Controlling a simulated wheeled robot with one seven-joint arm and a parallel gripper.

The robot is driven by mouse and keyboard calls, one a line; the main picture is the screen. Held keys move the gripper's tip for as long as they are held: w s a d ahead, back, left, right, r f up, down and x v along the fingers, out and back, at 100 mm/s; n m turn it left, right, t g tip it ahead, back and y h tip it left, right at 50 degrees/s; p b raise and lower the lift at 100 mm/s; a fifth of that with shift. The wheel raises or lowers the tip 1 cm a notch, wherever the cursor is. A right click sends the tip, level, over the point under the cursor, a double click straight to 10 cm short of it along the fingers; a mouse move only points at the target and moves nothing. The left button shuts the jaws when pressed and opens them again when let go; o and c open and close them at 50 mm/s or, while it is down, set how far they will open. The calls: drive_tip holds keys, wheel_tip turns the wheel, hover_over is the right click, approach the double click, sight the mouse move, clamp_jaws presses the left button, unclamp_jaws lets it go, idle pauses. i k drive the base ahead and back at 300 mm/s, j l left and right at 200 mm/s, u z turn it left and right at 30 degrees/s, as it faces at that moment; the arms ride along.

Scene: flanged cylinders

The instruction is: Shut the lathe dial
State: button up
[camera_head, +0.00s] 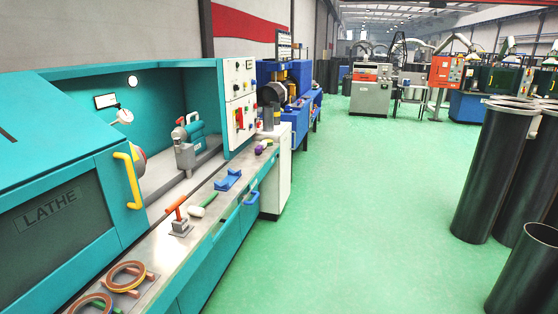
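The teal lathe (170,78) stands on the left, with the word LATHE on its dark-windowed door (55,225). The door has a yellow handle (130,180), and the bay to its right is open to view. A white control panel (240,101) on the lathe's right end carries small knobs, buttons and a red part. A small round white disc (132,81) is on the bay's back wall. I cannot tell which of these parts is the dial, or its state. My gripper is not in view.
A grey ledge (153,262) along the lathe's front holds copper-coloured rings (128,275), an orange-handled tool (176,208) and a blue bracket (228,180). Tall black cylinders (490,170) stand on the right. The green floor (340,220) between is clear.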

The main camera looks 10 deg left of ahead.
sight(124, 116)
drive_tip(key=i+l+u, duration=0.15)
drive_tip(key=i+u, duration=0.3)
drive_tip(key=i+l+u, duration=0.2)
drive_tip(key=u, duration=0.25)
drive_tip(key=i+l+u, duration=0.65)
drive_tip(key=l+u, duration=0.25)
drive_tip(key=i+l+u, duration=0.2)
drive_tip(key=l, duration=0.15)
drive_tip(key=l+u, duration=0.15)
drive_tip(key=l, duration=0.2)
drive_tip(key=i+l+u, duration=0.2)
drive_tip(key=l, duration=0.15)
drive_tip(key=i+j, duration=0.1)
drive_tip(key=i, duration=0.95)
